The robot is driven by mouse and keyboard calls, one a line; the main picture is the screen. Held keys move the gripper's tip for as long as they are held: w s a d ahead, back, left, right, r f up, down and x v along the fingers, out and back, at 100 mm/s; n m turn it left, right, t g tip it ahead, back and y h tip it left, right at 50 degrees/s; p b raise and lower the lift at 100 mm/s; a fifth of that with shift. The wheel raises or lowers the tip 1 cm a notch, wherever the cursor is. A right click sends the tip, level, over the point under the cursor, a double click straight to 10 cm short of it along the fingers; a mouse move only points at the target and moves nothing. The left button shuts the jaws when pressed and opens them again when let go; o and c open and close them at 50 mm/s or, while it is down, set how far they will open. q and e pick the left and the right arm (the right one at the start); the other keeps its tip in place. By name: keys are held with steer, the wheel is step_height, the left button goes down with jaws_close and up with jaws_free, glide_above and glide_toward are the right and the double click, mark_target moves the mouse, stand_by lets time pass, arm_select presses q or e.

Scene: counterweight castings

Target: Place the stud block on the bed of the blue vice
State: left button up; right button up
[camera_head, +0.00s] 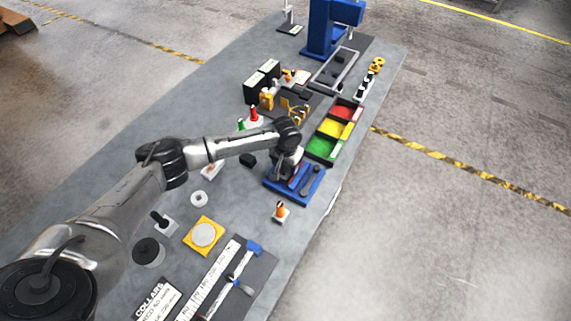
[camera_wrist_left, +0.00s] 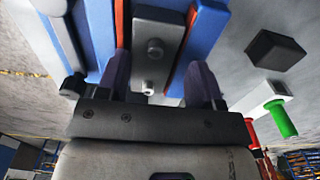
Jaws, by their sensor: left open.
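The blue vice (camera_head: 308,196) stands near the table's right edge; its blue body (camera_wrist_left: 208,40) with orange-red strips fills the upper wrist view. A light grey block with round studs (camera_wrist_left: 155,70), which looks like the stud block, sits between the vice's blue sides. I cannot tell how its underside rests, and my gripper hides it in the head view. My left gripper (camera_head: 288,164) is over the vice. In the left wrist view its dark fingers (camera_wrist_left: 162,85) are open, one on each side of the grey block. My right gripper is not in view.
A black block (camera_head: 247,160) lies left of the vice. Red, yellow and green bins (camera_head: 334,128) stand behind it. An orange-topped peg (camera_head: 280,211) stands in front. Green and red pegs (camera_head: 247,119) stand behind my forearm. A yellow plate (camera_head: 204,236) lies nearer.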

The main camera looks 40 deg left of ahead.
arm_select(q)
steer(key=shift+d+f, duration=0.2)
steer(key=shift+d, duration=0.05)
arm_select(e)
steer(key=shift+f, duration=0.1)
arm_select(q)
steer(key=shift+r, duration=0.15)
steer(key=shift+w+d+r, duration=0.1)
steer(key=shift+d+r, duration=0.1)
steer(key=shift+r, duration=0.4)
steer(key=shift+w+d+r, duration=0.1)
steer(key=shift+d+r, duration=0.05)
steer(key=shift+r, duration=0.45)
step_height(320, 180, up, 11)
steer(key=shift+a, duration=0.25)
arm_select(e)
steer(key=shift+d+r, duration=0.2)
arm_select(q)
steer(key=shift+s+f, duration=0.1)
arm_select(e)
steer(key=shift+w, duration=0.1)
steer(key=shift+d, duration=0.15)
